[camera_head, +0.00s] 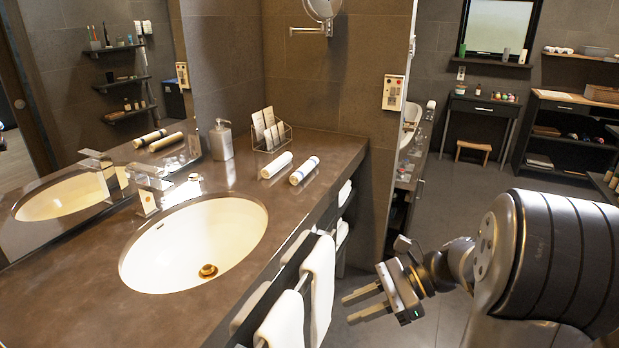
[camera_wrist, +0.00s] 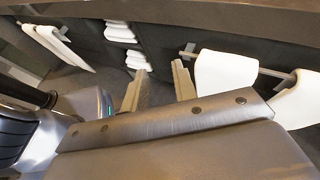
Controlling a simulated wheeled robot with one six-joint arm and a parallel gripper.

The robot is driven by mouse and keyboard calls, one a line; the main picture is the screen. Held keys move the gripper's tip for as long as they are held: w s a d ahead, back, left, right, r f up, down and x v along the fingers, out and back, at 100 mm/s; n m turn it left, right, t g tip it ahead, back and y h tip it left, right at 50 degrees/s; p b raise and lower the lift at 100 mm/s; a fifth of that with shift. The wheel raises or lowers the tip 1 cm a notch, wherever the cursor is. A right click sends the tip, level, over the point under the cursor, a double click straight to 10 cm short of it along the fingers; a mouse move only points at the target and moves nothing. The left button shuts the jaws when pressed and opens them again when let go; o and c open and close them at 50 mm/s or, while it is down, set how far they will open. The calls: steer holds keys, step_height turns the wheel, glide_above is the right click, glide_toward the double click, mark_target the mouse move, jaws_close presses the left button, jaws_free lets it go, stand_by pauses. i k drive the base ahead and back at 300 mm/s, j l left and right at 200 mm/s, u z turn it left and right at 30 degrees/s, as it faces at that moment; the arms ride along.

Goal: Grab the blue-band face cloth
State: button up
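Two rolled white face cloths lie side by side on the dark counter, right of the sink, in the head view. The right roll (camera_head: 304,171) shows bluish-grey bands and looks like the blue-band face cloth. The left roll (camera_head: 276,165) has a paler, tan-looking band. My gripper (camera_head: 349,308) is at the lower right, off the counter's front edge, well apart from both rolls. In the wrist view its two fingers (camera_wrist: 159,72) stand apart with nothing between them. Neither roll can be made out in the wrist view.
The sink (camera_head: 195,240) takes up the counter's middle. A soap dispenser (camera_head: 221,140) and a card rack (camera_head: 268,132) stand behind the rolls. White towels (camera_head: 318,280) hang on the counter's front; hanging towels (camera_wrist: 225,75) and folded stacks (camera_wrist: 120,32) show in the wrist view.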

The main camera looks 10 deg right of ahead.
mark_target(304, 169)
steer(key=i+l+z, duration=0.6)
steer(key=i, duration=0.2)
steer(key=i+l+z, duration=0.25)
steer(key=i, duration=0.2)
steer(key=i+l+u, duration=0.1)
steer(key=i+u, duration=0.15)
steer(key=i, duration=0.3)
steer(key=i+l+u, duration=0.3)
steer(key=i, duration=0.25)
steer(key=i+u, duration=0.2)
steer(key=u, duration=0.25)
steer(key=i+u, duration=0.2)
steer(key=u, duration=0.25)
steer(key=i+l+u, duration=0.1)
steer(key=u, duration=0.35)
steer(key=i+l+u, duration=0.25)
steer(key=u, duration=0.25)
steer(key=i+l+u, duration=0.45)
steer(key=k+j, duration=0.1)
